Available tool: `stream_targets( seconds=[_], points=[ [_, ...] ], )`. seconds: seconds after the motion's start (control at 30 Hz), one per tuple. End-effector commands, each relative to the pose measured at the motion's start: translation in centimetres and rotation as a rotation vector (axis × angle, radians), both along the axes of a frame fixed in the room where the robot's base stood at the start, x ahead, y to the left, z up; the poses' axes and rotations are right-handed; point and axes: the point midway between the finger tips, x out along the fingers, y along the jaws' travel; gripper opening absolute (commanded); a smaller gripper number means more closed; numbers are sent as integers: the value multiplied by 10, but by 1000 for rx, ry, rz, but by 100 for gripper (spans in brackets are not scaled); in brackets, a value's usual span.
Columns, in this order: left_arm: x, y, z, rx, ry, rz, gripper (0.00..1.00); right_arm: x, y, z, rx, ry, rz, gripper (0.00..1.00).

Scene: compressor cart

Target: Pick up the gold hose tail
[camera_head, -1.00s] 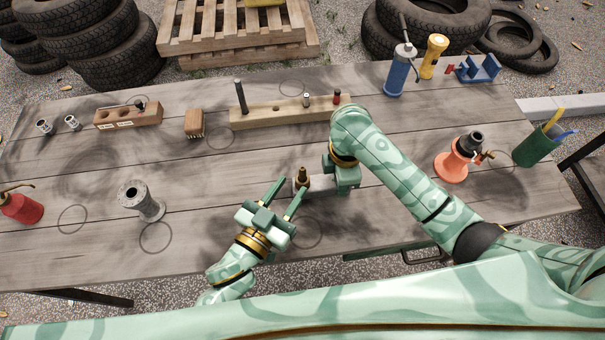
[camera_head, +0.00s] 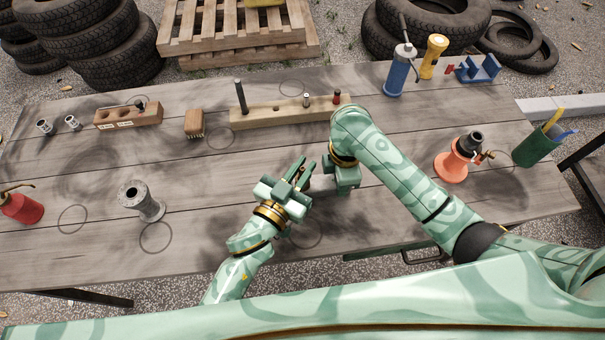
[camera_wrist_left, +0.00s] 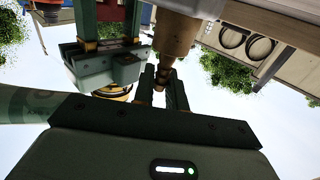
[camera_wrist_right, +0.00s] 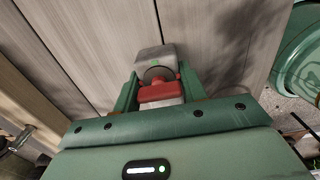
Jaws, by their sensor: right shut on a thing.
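The gold hose tail shows in the left wrist view (camera_wrist_left: 165,76) as a ribbed brass tip below a thicker tan-brown body. My left gripper (camera_head: 306,163) has its fingers on either side of the ribbed tip. They are close to it, but I cannot tell whether they press on it. In the head view the fingers mostly hide the hose tail. My right gripper (camera_wrist_right: 158,92) is shut on a grey block (camera_wrist_right: 155,60) with a red part at the jaws. In the head view this grey block (camera_head: 335,186) is low over the table, beside the left fingers.
The wooden table (camera_head: 210,210) holds a grey flanged cylinder (camera_head: 140,200), a wooden rack (camera_head: 275,114), an orange stand (camera_head: 453,166), a red oil can (camera_head: 20,207) and a green cup (camera_head: 535,148). The front left of the table is mostly clear.

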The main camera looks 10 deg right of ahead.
Motion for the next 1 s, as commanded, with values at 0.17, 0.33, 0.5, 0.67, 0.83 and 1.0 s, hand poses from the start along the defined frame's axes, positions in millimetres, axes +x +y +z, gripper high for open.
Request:
stream_targets(
  seconds=[0.17, 0.33, 0.5, 0.67, 0.83, 1.0],
  points=[
    [0, 0, 1, -1, -1, 0, 0, 0, 0, 1, 1, -1, 0, 9],
    [1, 1, 22, 3, -8, -2, 0, 0, 0, 1, 1, -1, 0, 9],
    [0, 1, 60, 2, -9, -2, 0, 0, 0, 1, 1, -1, 0, 9],
    [0, 0, 88, -1, -4, -1, 0, 0, 0, 1, 1, -1, 0, 9],
    [0, 0, 100, -1, -1, -1, 0, 0, 0, 1, 1, -1, 0, 9],
    [0, 0, 101, -1, 1, 0, 0, 0, 0, 0, 1, -1, 0, 9]
  ],
)
